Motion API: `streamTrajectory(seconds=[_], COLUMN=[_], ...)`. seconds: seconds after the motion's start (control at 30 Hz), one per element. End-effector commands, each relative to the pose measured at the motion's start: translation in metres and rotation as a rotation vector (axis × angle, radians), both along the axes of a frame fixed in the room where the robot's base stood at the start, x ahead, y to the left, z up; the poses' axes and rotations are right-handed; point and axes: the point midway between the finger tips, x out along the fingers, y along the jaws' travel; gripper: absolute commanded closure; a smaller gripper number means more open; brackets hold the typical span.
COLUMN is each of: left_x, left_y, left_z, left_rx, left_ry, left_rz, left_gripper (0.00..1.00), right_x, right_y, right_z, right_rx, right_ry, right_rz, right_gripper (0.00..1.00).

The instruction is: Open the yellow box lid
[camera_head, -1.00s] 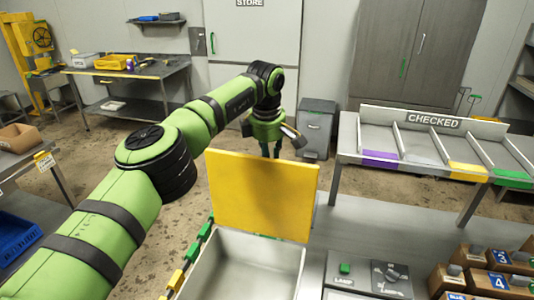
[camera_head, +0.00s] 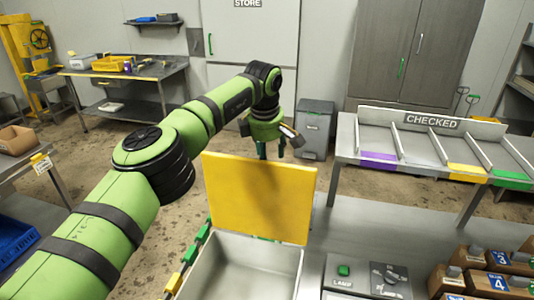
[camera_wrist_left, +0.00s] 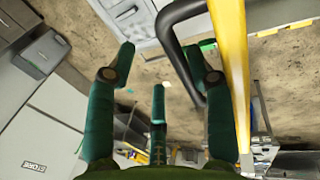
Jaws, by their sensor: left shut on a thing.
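The yellow lid (camera_head: 260,200) stands raised, close to upright, at the back edge of the open grey box (camera_head: 240,265). The box interior shows and looks empty. My left gripper (camera_head: 271,151) is at the top edge of the lid, on its far side, with its fingertips partly hidden behind it. In the left wrist view the lid (camera_wrist_left: 232,75) appears edge-on at the right, with a black handle (camera_wrist_left: 170,45) on it. My left gripper (camera_wrist_left: 160,85) has its fingers around this handle, shut on it. My right gripper is out of view.
A control panel (camera_head: 368,280) with a green button stands right of the box. Wooden bins (camera_head: 490,262) are at the lower right. The CHECKED rack (camera_head: 432,121) is beyond.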

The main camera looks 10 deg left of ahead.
Motion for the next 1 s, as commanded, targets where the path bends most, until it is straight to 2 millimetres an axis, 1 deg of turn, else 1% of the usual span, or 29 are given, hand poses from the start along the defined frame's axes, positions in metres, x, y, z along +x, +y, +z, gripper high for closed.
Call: streamTrajectory(seconds=[0.03,0.17,0.27,0.37,0.5,0.7,0.83,1.0], left_x=[-0.003,-0.004,-0.006,-0.012,-0.02,-0.032,-0.037,-0.041], left_y=[-0.002,-0.002,-0.002,-0.002,-0.001,0.0,0.0,0.0], left_z=[-0.019,-0.016,-0.005,0.014,0.049,0.093,0.111,0.123], left_rx=[0.003,0.003,0.002,0.002,0.001,-0.001,0.001,0.0], left_ry=[0.022,0.021,0.018,0.013,0.003,-0.006,-0.009,-0.011], left_rz=[-0.003,-0.005,-0.005,-0.006,-0.004,-0.001,0.0,0.0], left_gripper=[0.54,0.54,0.54,0.54,0.54,0.54,0.54,0.54], right_x=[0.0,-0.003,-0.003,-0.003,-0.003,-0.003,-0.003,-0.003], right_y=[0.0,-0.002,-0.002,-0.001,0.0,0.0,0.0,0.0], right_z=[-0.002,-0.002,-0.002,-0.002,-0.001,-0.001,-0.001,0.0], right_rx=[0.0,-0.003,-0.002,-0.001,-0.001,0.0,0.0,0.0], right_ry=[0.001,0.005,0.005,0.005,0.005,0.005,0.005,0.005], right_rz=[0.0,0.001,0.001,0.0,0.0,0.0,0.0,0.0], right_gripper=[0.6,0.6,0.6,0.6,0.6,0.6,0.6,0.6])
